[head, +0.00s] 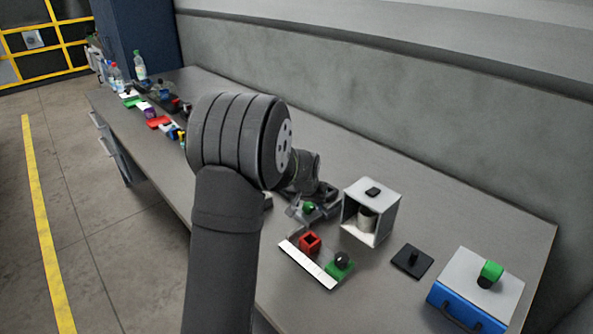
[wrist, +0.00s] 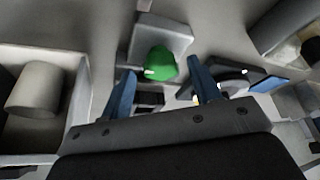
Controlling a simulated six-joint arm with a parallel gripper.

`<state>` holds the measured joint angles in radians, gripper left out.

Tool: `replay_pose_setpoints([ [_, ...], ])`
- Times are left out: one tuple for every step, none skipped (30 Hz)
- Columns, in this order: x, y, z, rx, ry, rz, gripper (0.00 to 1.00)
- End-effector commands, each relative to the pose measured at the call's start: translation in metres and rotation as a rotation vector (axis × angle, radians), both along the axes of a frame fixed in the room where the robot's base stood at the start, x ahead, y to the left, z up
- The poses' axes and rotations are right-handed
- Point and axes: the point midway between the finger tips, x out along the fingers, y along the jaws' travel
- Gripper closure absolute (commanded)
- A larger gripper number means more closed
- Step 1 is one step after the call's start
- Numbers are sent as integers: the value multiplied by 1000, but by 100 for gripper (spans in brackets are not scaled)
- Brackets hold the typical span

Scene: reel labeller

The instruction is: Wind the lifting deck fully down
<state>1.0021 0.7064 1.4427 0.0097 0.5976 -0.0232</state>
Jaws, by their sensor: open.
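My gripper (wrist: 161,68) is open, its two blue fingers apart in the wrist view. A round green knob (wrist: 160,62) on a grey plate (wrist: 165,33) shows between the fingertips; I cannot tell whether they touch it. In the head view the green knob (head: 308,208) sits low on a small grey device, just below my gripper (head: 318,201). My arm hides part of this device. I cannot make out for certain which part is the lifting deck, or its height.
A white open-fronted box (head: 389,198) with a cylinder inside stands right of my gripper. In front are a red block (head: 309,243) and a green block (head: 336,271). Further right are a black plate (head: 421,268) and a blue box (head: 455,311). Bottles and small items crowd the far left end.

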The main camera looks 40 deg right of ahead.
Motion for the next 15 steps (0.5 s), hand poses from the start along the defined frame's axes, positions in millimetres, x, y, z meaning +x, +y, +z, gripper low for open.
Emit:
replay_pose_setpoints([
  [1,1,0,0,2,-23,43],
  [1,1,0,1,1,-39,43],
  [2,1,0,1,1,-62,43],
  [2,1,0,1,0,-79,43],
  [2,1,0,1,1,-95,43],
  [2,1,0,2,1,-119,43],
  [2,2,0,1,2,-136,43],
  [2,2,0,2,1,-154,43],
  [2,2,0,2,1,-177,43],
  [3,2,0,2,1,-194,43],
  [3,2,0,2,-1,-212,43],
  [3,2,0,1,-1,-235,43],
  [4,2,0,2,-2,-253,43],
  [4,2,0,2,-2,-271,43],
  [3,4,8,-1,-5,-279,43],
])
